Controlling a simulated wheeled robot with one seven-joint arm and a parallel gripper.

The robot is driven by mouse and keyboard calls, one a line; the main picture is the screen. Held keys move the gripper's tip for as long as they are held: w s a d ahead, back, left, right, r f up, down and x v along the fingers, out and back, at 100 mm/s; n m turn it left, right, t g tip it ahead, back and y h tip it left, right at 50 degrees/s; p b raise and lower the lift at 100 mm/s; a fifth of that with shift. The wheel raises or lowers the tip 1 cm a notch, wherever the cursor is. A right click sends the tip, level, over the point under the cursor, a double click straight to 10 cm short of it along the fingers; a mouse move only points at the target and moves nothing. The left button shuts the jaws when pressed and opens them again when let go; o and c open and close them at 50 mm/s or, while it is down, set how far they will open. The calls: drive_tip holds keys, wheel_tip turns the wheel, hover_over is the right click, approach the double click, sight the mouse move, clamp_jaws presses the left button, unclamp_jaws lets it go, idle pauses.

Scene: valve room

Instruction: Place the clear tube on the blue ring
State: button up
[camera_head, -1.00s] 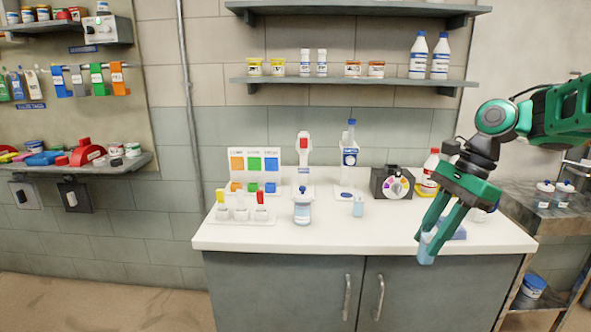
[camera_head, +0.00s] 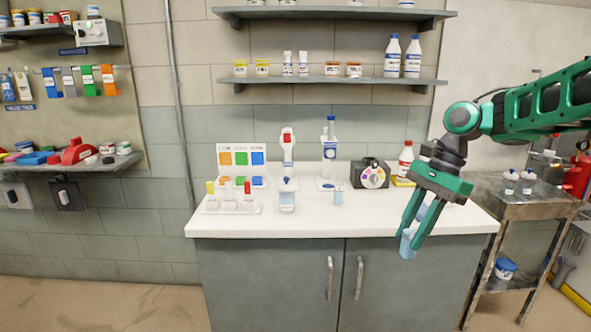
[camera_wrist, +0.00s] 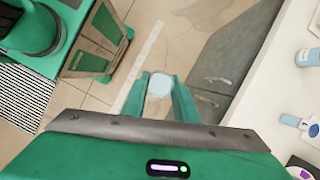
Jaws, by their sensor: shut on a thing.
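My gripper (camera_head: 410,228) is shut on a clear, pale-blue tube (camera_head: 407,246). The tube hangs in front of the white counter's front edge, at the right. In the wrist view the tube (camera_wrist: 160,85) shows end-on between the fingers, with floor behind it. A blue patch (camera_head: 422,211) shows on the counter behind my gripper, mostly hidden; I cannot tell if it is the blue ring. A small pale-blue clear vessel (camera_head: 338,197) stands on the counter, left of my gripper.
The white counter (camera_head: 390,222) holds a bottle (camera_head: 287,198), a rack of colour-topped vessels (camera_head: 230,206), a dark dial box (camera_head: 370,173) and a red-capped bottle (camera_head: 405,158). A metal trolley (camera_head: 530,208) stands at the right. The counter's front middle is clear.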

drive_tip(key=w+d+f+n+g+h, duration=0.35)
drive_tip(key=w+f+n, duration=0.75)
drive_tip(key=w+f, duration=0.4)
drive_tip(key=s+f+n, duration=0.1)
drive_tip(key=s+f, duration=0.3)
drive_tip(key=f, duration=0.4)
drive_tip(key=s+f+n, duration=0.1)
drive_tip(key=s+f, duration=0.3)
drive_tip(key=f, duration=0.4)
drive_tip(key=shift+d+f+n, duration=0.3)
drive_tip(key=shift+d+n, duration=0.1)
drive_tip(key=shift+d, duration=0.05)
drive_tip(key=shift+h, duration=0.25)
